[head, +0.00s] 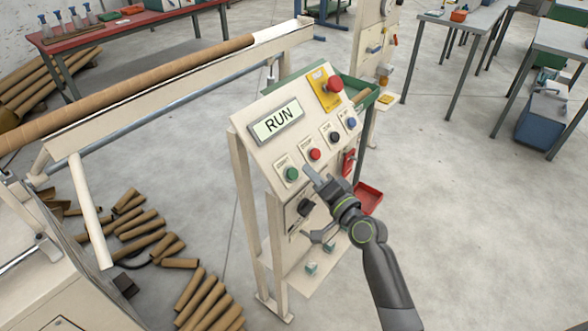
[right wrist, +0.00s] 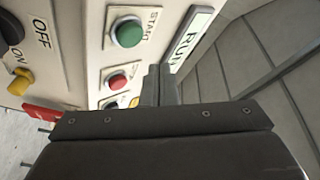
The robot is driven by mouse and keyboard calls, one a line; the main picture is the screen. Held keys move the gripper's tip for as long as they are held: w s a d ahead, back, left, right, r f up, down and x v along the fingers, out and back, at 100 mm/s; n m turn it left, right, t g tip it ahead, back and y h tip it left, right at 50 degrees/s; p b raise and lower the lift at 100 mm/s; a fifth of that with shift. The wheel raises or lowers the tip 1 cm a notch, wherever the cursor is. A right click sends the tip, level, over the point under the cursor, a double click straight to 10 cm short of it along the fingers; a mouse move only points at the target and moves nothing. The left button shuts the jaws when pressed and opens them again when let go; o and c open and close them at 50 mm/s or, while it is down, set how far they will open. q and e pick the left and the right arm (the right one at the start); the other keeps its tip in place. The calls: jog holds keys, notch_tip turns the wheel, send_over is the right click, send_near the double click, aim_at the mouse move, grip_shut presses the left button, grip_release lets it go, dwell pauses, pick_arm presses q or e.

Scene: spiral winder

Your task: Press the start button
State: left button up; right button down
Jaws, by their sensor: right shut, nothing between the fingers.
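The green start button (head: 291,174) is at the lower left of the sloped control panel (head: 262,150), labelled START in the right wrist view, where the green button (right wrist: 129,33) shows clear of the fingers. The panel's display (head: 278,121) reads RUN. My right gripper (head: 311,174) is shut and empty, its fingertips close to the panel just right of the green button in the head view. In the right wrist view the shut fingers (right wrist: 159,82) are below and right of the button. I see a gap between them and the button in the picture. My left gripper is not in view.
A red button (head: 315,154), a black one (head: 335,137), a blue one (head: 351,124) and a red emergency stop (head: 334,84) on a yellow plate share the panel. A red tray (head: 368,198) is right of it. Cardboard tubes (head: 207,300) lie on the floor to the left.

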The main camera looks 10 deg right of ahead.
jog(key=shift+s+d+r+p, duration=0.4)
jog(key=shift+s+d+r, duration=0.1)
jog(key=shift+s+r, duration=0.2)
dwell(0.3)
jog(key=s+d+f+n+g+h, duration=0.1)
jog(key=s+d+f+g+h, duration=0.15)
jog(key=f, duration=0.95)
jog(key=s+d+f+g+h, duration=0.1)
jog(key=s+d+f+g, duration=0.15)
jog(key=f, duration=0.85)
jog(key=s+d+f+n+g+h, duration=0.1)
jog(key=s+d+f+g, duration=0.1)
jog(key=s+f, duration=0.45)
jog(key=s+d+f+n+g+h, duration=0.15)
jog(key=s+f, duration=0.25)
jog(key=f, duration=0.5)
jog(key=s+d+f+n+g, duration=0.1)
jog(key=s+f, duration=0.4)
jog(key=s, duration=0.6)
jog(key=s+d+f+n+g+h, duration=0.1)
jog(key=s+f+g, duration=0.3)
jog(key=s, duration=0.7)
jog(key=s+d+f+n+g, duration=0.1)
jog(key=s+f+n+g, duration=0.1)
jog(key=s+f, duration=0.5)
jog(key=s, duration=0.5)
jog(key=shift+d+f+g+h, duration=0.15)
jog(key=shift+d+g+h, duration=0.15)
jog(key=shift+d+g, duration=0.1)
